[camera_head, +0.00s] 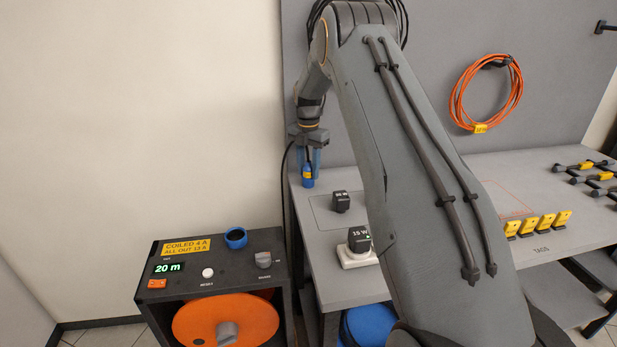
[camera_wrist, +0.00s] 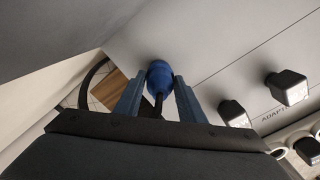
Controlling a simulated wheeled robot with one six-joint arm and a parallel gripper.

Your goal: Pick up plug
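The blue plug (camera_head: 308,178) is at the back left end of the table, below my gripper (camera_head: 310,167). In the wrist view the plug (camera_wrist: 160,76) lies between the two blue fingertips of my gripper (camera_wrist: 161,82). A black cable runs back from it between the fingers. The fingers flank the plug closely on both sides, but I cannot tell whether they touch it. Whether the plug rests on the table or hangs just above it is also unclear.
Black adapters (camera_head: 341,201) and a white-based one (camera_head: 357,255) stand on the table (camera_head: 318,228). A reel unit with an orange drum (camera_head: 226,318) and a blue-rimmed socket (camera_head: 236,238) stands at the lower left. Yellow tags (camera_head: 528,227) stand at the right.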

